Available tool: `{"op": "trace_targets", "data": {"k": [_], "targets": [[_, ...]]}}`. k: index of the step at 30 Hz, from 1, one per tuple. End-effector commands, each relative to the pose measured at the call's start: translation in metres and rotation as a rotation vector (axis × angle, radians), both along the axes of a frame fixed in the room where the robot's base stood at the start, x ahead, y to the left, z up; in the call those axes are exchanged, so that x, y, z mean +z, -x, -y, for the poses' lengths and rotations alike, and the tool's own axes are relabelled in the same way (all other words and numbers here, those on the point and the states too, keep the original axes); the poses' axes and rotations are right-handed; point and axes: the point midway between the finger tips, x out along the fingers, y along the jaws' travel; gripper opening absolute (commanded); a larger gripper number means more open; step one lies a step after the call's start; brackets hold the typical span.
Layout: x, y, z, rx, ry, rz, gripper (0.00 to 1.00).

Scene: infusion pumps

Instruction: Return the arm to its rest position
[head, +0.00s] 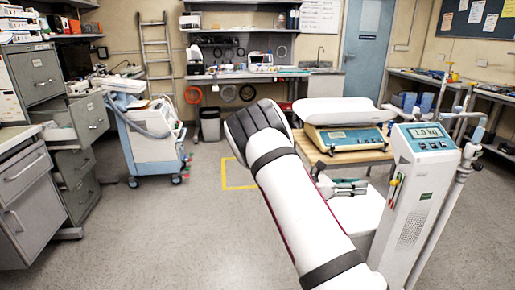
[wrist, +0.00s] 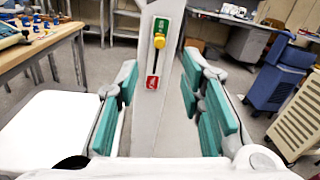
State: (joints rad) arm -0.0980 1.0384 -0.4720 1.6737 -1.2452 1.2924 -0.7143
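My gripper (wrist: 158,85) is open in the wrist view, with teal pads apart on both sides. Nothing is held between them. Beyond the pads stands a white column (wrist: 170,125) with a lever panel: a yellow knob (wrist: 160,40) up by a green label, a red label (wrist: 152,82) below. In the head view, my gripper (head: 362,187) shows partly behind my white arm, left of the white scale column (head: 410,200). My arm (head: 300,200) reaches up from the bottom right, its dark joint near the middle.
A scale (head: 345,138) on a wooden table (head: 335,157) stands behind my gripper. The column's display (head: 428,132) is lit. A wheeled cart (head: 155,145) and grey cabinets (head: 45,165) stand left. The floor (head: 165,240) left of my arm is clear.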

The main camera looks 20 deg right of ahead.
Motion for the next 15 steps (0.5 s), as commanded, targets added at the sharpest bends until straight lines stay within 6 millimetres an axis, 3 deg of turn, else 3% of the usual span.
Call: {"op": "trace_targets", "data": {"k": [7, 15], "targets": [[0.015, 0.012, -0.006, -0.034, -0.041, 0.075, 0.35], [0.069, 0.065, -0.047, -0.191, -0.233, 0.418, 0.35]]}}
